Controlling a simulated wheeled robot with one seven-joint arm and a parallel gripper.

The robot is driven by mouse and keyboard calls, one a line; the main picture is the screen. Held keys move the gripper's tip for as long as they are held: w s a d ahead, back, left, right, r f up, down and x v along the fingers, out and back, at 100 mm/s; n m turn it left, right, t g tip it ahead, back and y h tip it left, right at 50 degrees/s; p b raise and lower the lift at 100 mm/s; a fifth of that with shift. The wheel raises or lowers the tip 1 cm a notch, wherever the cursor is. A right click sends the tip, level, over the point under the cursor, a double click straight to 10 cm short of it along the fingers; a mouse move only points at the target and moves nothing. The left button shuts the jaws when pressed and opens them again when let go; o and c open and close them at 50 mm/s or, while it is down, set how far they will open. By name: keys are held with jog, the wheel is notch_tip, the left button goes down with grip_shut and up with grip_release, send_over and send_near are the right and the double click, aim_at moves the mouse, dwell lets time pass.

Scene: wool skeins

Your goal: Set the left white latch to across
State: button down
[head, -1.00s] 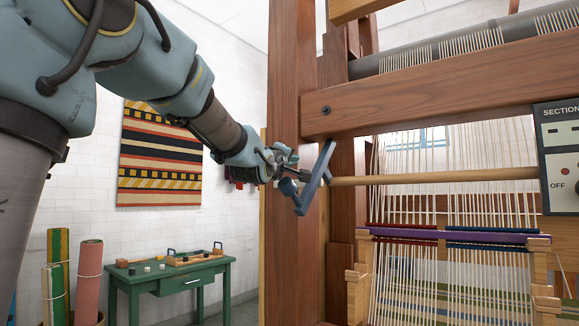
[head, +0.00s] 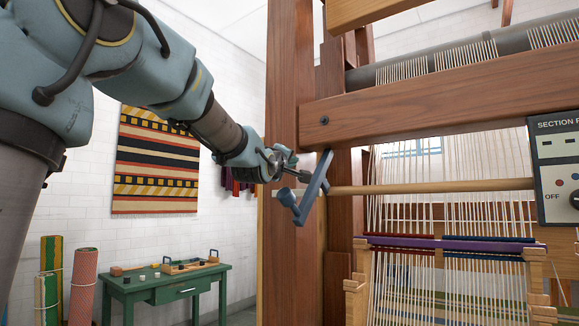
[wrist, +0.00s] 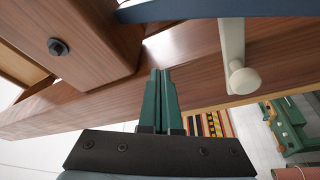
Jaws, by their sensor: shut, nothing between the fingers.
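My gripper (head: 300,174) is at the left post of the wooden loom, just above and beside a blue-grey crank (head: 315,187). In the wrist view its green fingers (wrist: 161,72) are shut together and empty, pointing at the wooden frame. A cream peg with a round end (wrist: 243,80) hangs to the right of the fingers, apart from them, below a blue-grey bar (wrist: 215,9).
The loom's thick post (head: 290,100) and crossbeam (head: 420,102) stand close to my gripper. A control box (head: 556,165) is on the right. A green table (head: 160,290) with small items and rolled rugs (head: 83,285) stand at the lower left, by a wall hanging (head: 157,160).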

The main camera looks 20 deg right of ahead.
notch_tip(320, 180, up, 2)
jog(key=shift+r+p, duration=0.15)
jog(key=shift+p, duration=0.2)
jog(key=s+a+f+b, duration=0.3)
jog(key=s+a+f, duration=0.1)
jog(key=a, duration=0.4)
jog(key=shift+s+a, duration=0.15)
jog(key=shift+s, duration=0.15)
